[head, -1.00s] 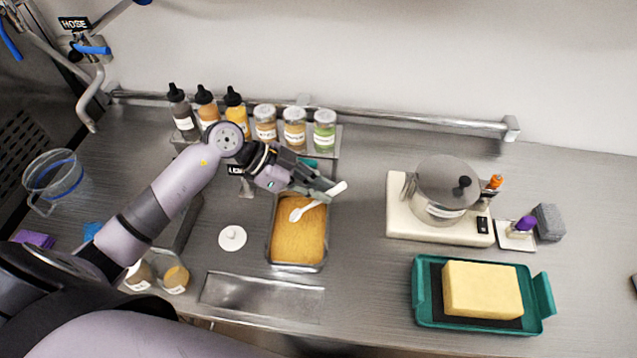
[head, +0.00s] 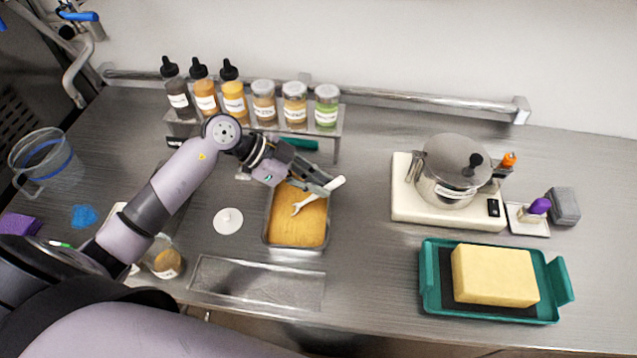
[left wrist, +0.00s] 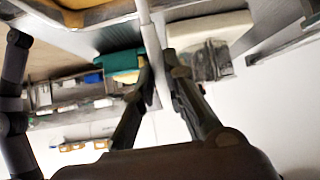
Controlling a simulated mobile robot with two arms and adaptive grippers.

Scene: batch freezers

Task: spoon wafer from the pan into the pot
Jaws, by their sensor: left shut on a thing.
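The metal pan (head: 296,244) holds a yellow-orange crumbly mass, the wafer (head: 297,222). My left gripper (head: 322,184) is over the pan's upper right part and shut on the handle of a white spoon (head: 335,185). The spoon is tilted, with its bowl low over the wafer; I cannot tell how deep it is. In the left wrist view the white spoon (left wrist: 149,38) runs up between the fingers (left wrist: 160,82). The steel pot (head: 446,191) stands on a cream hot plate (head: 405,203) to the right; its inside does not show. My right gripper is out of view.
A teal tray (head: 429,291) with a yellow block (head: 494,275) lies at the front right. Bottles and jars (head: 264,102) stand on a rack behind the pan. A white lid (head: 228,221) lies left of the pan. The counter between pan and hot plate is clear.

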